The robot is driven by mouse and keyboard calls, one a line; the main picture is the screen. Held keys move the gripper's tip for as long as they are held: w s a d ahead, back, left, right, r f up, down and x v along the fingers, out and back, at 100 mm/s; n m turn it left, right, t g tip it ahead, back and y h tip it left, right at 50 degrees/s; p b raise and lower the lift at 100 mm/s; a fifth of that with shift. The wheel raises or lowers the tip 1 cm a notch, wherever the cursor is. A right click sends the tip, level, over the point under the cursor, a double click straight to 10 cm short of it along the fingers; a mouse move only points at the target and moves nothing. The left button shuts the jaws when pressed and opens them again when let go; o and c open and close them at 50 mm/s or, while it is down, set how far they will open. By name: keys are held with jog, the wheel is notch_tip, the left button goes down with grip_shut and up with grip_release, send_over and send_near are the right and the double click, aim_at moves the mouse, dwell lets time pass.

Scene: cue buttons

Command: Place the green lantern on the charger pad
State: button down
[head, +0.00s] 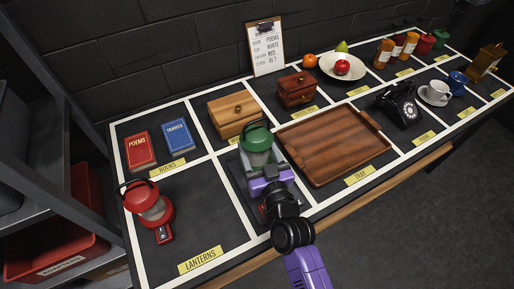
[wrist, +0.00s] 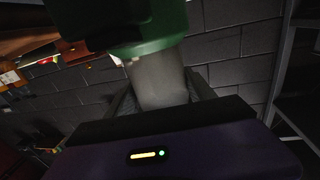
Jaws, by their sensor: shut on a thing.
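In the wrist view, the lantern's green cap (wrist: 125,28) and pale glass (wrist: 160,80) sit between the fingers of my gripper (wrist: 160,98). A flat dark slab (head: 236,184), which looks like the charger pad, lies below and beside the lantern, partly hidden by my gripper and arm. I cannot tell whether the lantern's base touches it.
A red lantern (head: 150,207) stands left, in the lanterns section. A wooden tray (head: 335,145) is close on the right. A wooden box (head: 232,113) stands behind, with books (head: 141,150) left of it. A grey shelf frame (head: 65,115) borders the table's left. Bare table shows near the lanterns label (head: 200,260).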

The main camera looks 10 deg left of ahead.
jog(key=shift+f+b, duration=0.3)
jog(key=shift+b, duration=0.05)
jog(key=shift+f, duration=0.25)
jog(key=shift+c, duration=1.6)
grip_release()
jog(key=shift+r, duration=0.1)
